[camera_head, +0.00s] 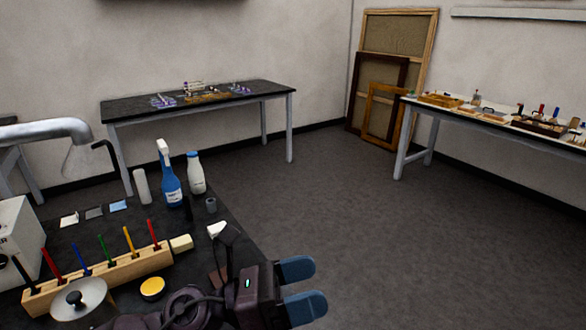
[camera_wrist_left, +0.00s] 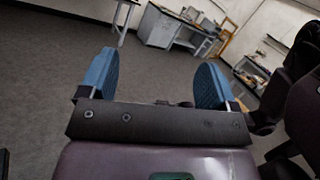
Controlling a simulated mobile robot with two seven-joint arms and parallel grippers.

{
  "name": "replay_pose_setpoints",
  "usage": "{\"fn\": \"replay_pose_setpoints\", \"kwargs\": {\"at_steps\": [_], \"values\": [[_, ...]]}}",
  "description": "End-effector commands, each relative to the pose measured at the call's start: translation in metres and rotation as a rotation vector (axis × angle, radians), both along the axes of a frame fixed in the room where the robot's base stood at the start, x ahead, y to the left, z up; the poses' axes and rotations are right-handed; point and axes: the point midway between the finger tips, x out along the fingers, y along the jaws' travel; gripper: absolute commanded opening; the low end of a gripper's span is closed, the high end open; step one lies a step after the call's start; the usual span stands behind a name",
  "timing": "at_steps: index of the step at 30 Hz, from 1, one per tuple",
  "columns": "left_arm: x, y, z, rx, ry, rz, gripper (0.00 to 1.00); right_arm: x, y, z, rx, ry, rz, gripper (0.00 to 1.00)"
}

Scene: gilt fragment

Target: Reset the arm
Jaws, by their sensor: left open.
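My left arm comes in from the bottom of the head view. Its gripper (camera_head: 303,287) has two blue fingers spread apart with nothing between them. It is beyond the right edge of the near dark table, over open floor. In the left wrist view the two blue fingers of the left gripper (camera_wrist_left: 154,82) stand wide apart, with grey floor between them. Part of my other dark arm shows at the right edge of the wrist view. My right gripper is not seen in the head view.
Two tables stand farther back. The floor (camera_head: 380,230) is clear.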

Motion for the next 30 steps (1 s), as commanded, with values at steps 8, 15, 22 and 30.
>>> {"fn": "replay_pose_setpoints", "kwargs": {"at_steps": [8, 15, 22, 30], "values": [[0.042, 0.074, 0.019, -0.544, 0.584, 0.352, 0.83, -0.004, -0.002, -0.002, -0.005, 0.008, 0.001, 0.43], [0.056, 0.163, -0.027, -0.997, 1.084, 0.654, 0.83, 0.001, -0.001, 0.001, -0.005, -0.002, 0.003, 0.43], [0.024, 0.238, -0.105, -1.425, 1.531, 0.962, 0.83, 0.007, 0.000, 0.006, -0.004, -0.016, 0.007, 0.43], [-0.058, 0.282, -0.183, -1.835, 1.927, 1.309, 0.83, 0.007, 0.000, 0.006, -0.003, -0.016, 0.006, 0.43]]}}
